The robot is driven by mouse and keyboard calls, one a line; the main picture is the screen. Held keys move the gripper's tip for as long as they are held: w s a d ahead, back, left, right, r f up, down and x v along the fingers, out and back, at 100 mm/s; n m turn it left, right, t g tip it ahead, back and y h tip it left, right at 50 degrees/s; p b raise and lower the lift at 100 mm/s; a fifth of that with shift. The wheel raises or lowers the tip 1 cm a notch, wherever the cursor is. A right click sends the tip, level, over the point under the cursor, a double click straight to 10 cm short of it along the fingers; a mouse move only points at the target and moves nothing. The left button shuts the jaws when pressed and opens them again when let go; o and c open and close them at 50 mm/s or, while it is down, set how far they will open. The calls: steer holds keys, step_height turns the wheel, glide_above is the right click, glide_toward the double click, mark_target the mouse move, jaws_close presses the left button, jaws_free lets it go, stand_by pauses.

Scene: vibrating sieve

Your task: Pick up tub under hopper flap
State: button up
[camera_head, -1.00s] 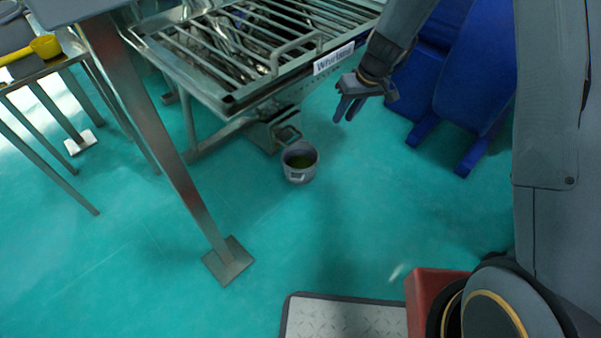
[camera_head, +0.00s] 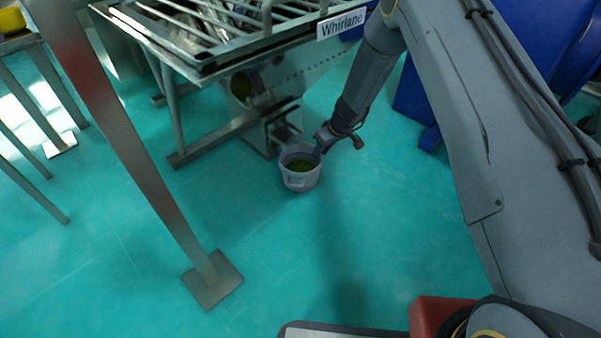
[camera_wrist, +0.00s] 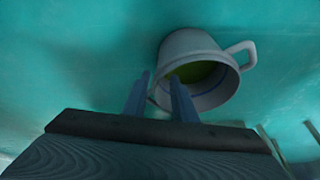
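The tub (camera_head: 298,179) is a small light-grey container on the floor, just below the hopper flap (camera_head: 285,137) of the sieve. It holds some dark green material. In the wrist view the tub (camera_wrist: 190,42) shows a loop handle at its right side and green content inside. My gripper (camera_head: 319,149) is at the tub's right rim. In the wrist view my gripper (camera_wrist: 160,76) is open, with a gap between its two fingers. One finger overlaps the tub's opening and the other lies just outside its wall. I cannot tell whether they touch the rim.
The metal sieve frame (camera_head: 215,68) with a "Whirlane" sign (camera_head: 341,24) stands above and behind the tub. A slanted metal post with a foot plate (camera_head: 213,281) is to the left. A blue object (camera_head: 409,94) stands behind my arm.

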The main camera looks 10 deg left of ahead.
mark_target(312, 162)
steer(key=shift+w+b+x, duration=0.15)
steer(key=shift+b+x, duration=0.85)
steer(key=shift+x, duration=0.45)
steer(key=shift+w+b+x, duration=0.15)
steer(key=shift+b+x, duration=0.8)
steer(key=shift+x, duration=0.55)
steer(key=shift+r, duration=0.2)
jaws_close()
